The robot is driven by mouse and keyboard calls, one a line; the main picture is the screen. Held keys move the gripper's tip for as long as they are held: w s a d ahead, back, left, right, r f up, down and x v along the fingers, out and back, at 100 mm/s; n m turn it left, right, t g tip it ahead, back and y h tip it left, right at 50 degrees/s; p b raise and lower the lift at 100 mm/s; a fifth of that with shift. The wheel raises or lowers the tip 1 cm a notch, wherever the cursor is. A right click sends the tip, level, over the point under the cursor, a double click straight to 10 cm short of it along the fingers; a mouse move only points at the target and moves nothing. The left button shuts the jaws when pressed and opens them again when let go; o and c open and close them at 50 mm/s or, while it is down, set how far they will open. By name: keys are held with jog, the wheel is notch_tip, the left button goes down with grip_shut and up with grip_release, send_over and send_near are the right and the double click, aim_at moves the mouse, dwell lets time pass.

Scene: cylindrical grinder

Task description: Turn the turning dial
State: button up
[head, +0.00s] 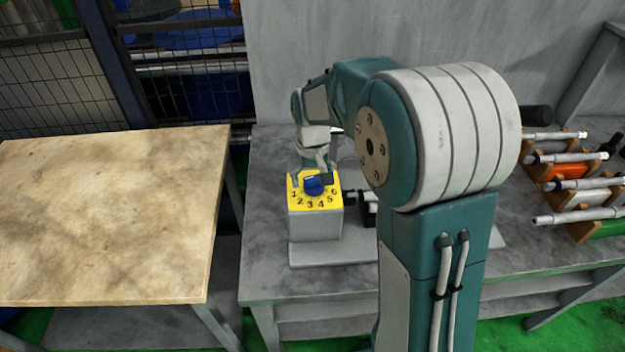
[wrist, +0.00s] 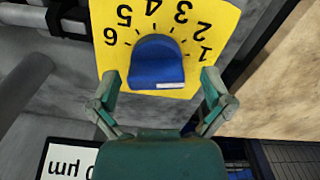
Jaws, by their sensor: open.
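The turning dial is a blue knob (head: 313,186) on a yellow plate (head: 318,201) numbered 1 to 6, on top of a grey box (head: 315,224) on the grey workbench. In the wrist view the blue knob (wrist: 157,63) is upper centre, with a white mark on its near edge and the numbers upside down. My gripper (wrist: 158,82) is open, with one finger on each side of the knob and gaps visible. In the head view my gripper (head: 313,172) is over the plate; its fingers partly cover it. Whether either finger touches the knob is unclear.
A wooden-topped table (head: 110,215) stands at left, with a gap before the workbench (head: 340,285). Racks with several grey cylindrical tools (head: 580,183) lie at right. A grey wall is behind the bench. My arm hides the bench's middle.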

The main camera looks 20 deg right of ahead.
jog(key=shift+d+f, duration=0.25)
jog(key=shift+f, duration=0.15)
jog(key=shift+s+a, duration=0.1)
jog(key=c, duration=1.1)
jog(key=n, duration=0.5)
jog(key=shift+s+f+n, duration=0.1)
jog(key=shift+f+n, duration=0.05)
jog(key=shift+n, duration=0.25)
jog(key=n, duration=0.6)
